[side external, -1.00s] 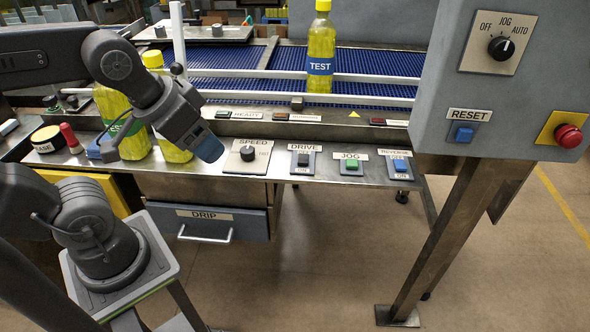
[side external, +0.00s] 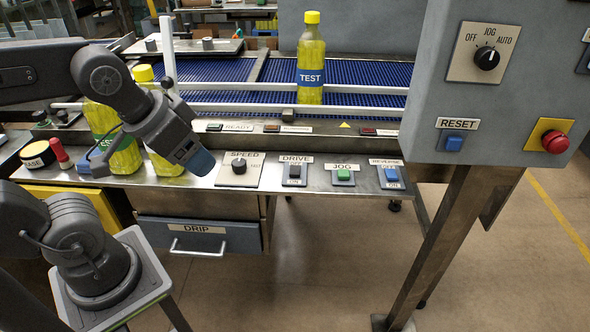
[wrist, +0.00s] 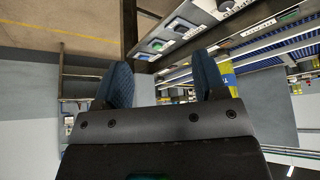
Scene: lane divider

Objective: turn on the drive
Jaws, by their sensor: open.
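The drive switch (side external: 295,171) is a small dark rocker on a plate labelled DRIVE, on the front metal panel between the SPEED knob (side external: 239,167) and the green JOG button (side external: 344,174). I cannot tell which way the rocker is tipped. My gripper (side external: 203,165) is left of the SPEED plate in the side view, apart from the drive switch and holding nothing. In the wrist view its two blue fingers (wrist: 163,85) stand apart with a gap between them; part of the control panel shows beyond them.
A blue REVERSE switch (side external: 391,176) is at the panel's right end. The grey control box (side external: 500,100) carries a mode knob, a blue RESET button and a red stop button (side external: 556,142). Yellow bottles (side external: 125,155) stand behind my arm. A TEST bottle (side external: 311,60) stands on the blue conveyor.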

